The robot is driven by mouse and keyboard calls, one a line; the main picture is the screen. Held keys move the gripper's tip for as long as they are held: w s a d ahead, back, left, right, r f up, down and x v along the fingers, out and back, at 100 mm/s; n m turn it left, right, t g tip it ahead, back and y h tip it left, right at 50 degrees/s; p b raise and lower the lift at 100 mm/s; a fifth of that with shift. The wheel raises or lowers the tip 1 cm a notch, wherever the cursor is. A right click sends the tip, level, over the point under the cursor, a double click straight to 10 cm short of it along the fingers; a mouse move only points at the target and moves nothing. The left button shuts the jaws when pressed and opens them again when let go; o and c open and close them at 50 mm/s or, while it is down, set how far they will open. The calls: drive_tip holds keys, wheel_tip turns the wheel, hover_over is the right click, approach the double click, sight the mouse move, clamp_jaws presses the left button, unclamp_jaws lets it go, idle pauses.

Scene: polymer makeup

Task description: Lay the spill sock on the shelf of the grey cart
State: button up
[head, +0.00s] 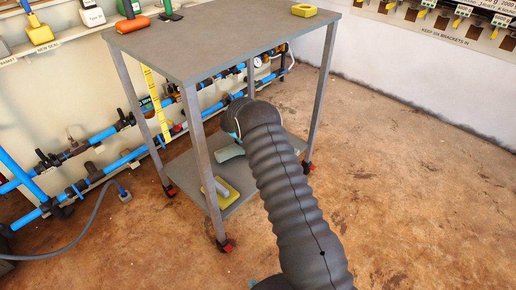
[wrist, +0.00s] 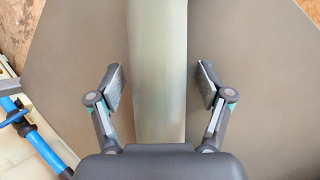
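The grey cart (head: 215,50) stands with a top and a lower shelf (head: 244,186). The spill sock, a pale grey-green roll (head: 230,152), appears to lie on the lower shelf, partly hidden behind my arm in the head view. In the wrist view the sock (wrist: 158,40) runs lengthwise between my fingers over the grey shelf surface (wrist: 70,75). My gripper (wrist: 160,85) is open around it, with a visible gap on each side. In the head view my gripper is mostly hidden behind my arm, under the cart top.
A yellow item with a grey block (head: 221,191) lies at the shelf's front. The cart's legs (head: 202,165) and top bound the space around my arm. An orange item (head: 133,24) and a yellow block (head: 304,10) sit on top. Blue pipes (head: 105,134) run along the wall; floor at right is clear.

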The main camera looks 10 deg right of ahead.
drive_tip(key=shift+r, duration=0.25)
drive_tip(key=p+v, duration=0.1)
drive_tip(key=v, duration=1)
drive_tip(key=shift+a+r, duration=0.25)
drive_tip(key=shift+r, duration=0.05)
drive_tip(key=shift+s, duration=0.1)
